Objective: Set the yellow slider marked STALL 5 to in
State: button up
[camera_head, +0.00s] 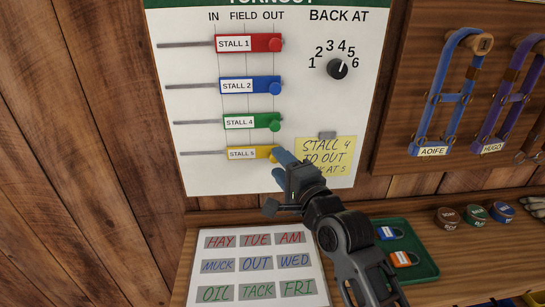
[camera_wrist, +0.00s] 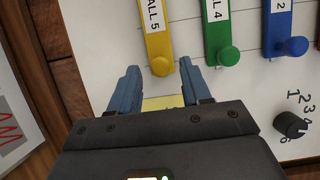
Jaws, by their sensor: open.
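The yellow slider marked STALL 5 (camera_head: 262,153) is the lowest on the white board, with its knob end under OUT. In the wrist view the yellow slider (camera_wrist: 154,30) ends in a round yellow knob (camera_wrist: 161,66). My gripper (camera_head: 281,160) is at the slider's right end and partly hides the knob in the head view. In the wrist view my gripper (camera_wrist: 159,70) is open, its blue fingers on either side of the knob. I cannot tell whether they touch it or how far they reach around it.
The green STALL 4 slider (camera_head: 245,122) is just above, with blue STALL 2 (camera_head: 245,86) and red STALL 1 (camera_head: 255,43) higher. A yellow note (camera_head: 338,150) and black dial (camera_head: 337,69) are right. A green tray (camera_head: 425,262) sits on the shelf below.

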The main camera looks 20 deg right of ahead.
aim_at(275, 162)
jog(key=shift+w+a, duration=0.15)
jog(key=shift+w, duration=1.5)
grip_shut()
